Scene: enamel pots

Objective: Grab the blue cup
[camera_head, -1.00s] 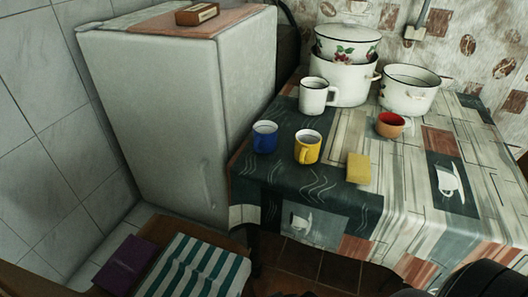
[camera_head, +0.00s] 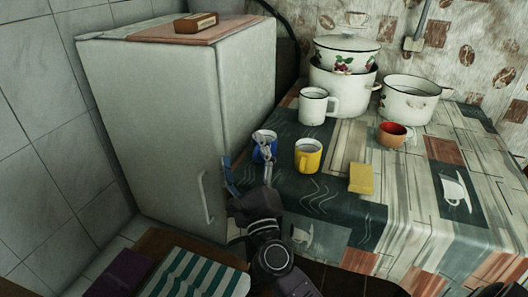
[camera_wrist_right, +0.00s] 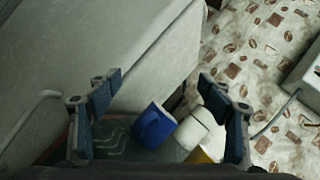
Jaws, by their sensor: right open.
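The blue cup (camera_head: 260,152) stands near the left edge of the table, beside the fridge. In the head view a finger of my right gripper (camera_head: 246,160) covers part of it. My right gripper is open, with one finger in front of the cup and the other to its left, near the fridge. In the right wrist view the blue cup (camera_wrist_right: 152,128) appears tilted in the picture, beyond and between the spread fingers of the gripper (camera_wrist_right: 160,84). Nothing is held. My left gripper is not in view.
A yellow cup (camera_head: 308,156) stands right of the blue one, and a white mug (camera_head: 313,106) behind. A yellow sponge (camera_head: 361,179), a red-orange cup (camera_head: 393,134) and white pots (camera_head: 408,101) are further right. The fridge (camera_head: 150,130) closely borders the left side.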

